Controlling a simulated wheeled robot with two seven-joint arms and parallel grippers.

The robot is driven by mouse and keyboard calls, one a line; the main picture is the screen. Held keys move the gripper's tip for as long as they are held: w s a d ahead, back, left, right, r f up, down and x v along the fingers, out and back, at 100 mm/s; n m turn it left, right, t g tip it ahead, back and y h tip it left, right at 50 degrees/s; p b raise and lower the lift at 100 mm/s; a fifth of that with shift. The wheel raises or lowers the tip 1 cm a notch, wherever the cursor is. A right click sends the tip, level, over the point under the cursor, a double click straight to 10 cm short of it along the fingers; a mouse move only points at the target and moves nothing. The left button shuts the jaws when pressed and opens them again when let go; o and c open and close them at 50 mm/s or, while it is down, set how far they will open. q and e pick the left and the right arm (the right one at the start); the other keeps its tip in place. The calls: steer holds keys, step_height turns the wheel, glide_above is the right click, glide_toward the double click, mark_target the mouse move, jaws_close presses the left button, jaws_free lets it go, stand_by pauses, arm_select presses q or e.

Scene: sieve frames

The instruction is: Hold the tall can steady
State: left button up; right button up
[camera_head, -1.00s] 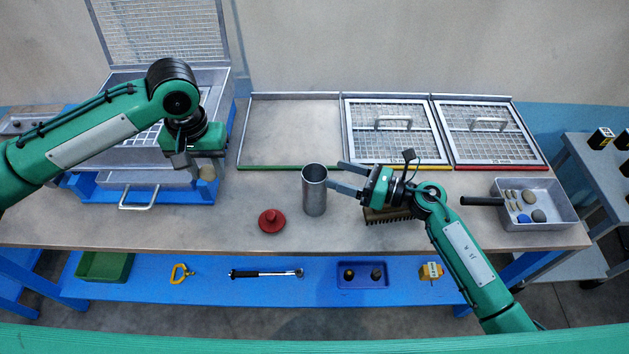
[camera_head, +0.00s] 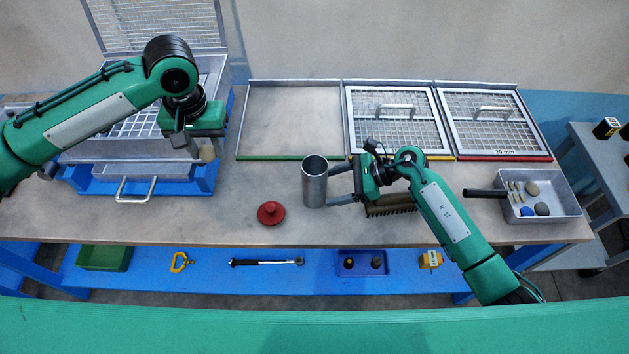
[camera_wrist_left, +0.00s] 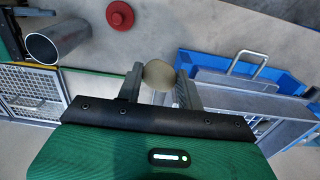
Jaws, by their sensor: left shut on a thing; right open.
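The tall can (camera_head: 314,185) is a grey metal cylinder, open at the top, standing upright on the table. It also shows in the left wrist view (camera_wrist_left: 58,42) at the upper left. My right gripper (camera_head: 332,185) is open just to the can's right, its two fingers pointing at the can. The fingertips are at the can's right edge; I cannot tell whether they touch it. My left gripper (camera_head: 197,150) is shut on a round tan stone (camera_wrist_left: 158,74), above the front of the sieve box at the left.
A red lid with a knob (camera_head: 271,213) lies left of the can. A brush (camera_head: 391,206) lies beneath my right gripper. Framed sieves (camera_head: 395,118) lie behind. A metal tray with stones (camera_head: 556,206) stands at the right. The blue-based sieve box (camera_head: 197,186) has a handle in front.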

mark_target(323, 190)
arm_select(q)
step_height(323, 190, down, 2)
steer(key=shift+f+b, duration=0.15)
steer(key=shift+b, duration=0.95)
arm_select(e)
steer(key=x, duration=0.3)
steer(key=shift+a+f, duration=0.25)
arm_select(q)
steer(key=shift+f+b, duration=0.35)
arm_select(e)
steer(key=shift+a+f, duration=0.15)
steer(key=shift+a, duration=0.45)
steer(key=c, duration=0.7)
steer(key=shift+o, duration=0.2)
jaws_close()
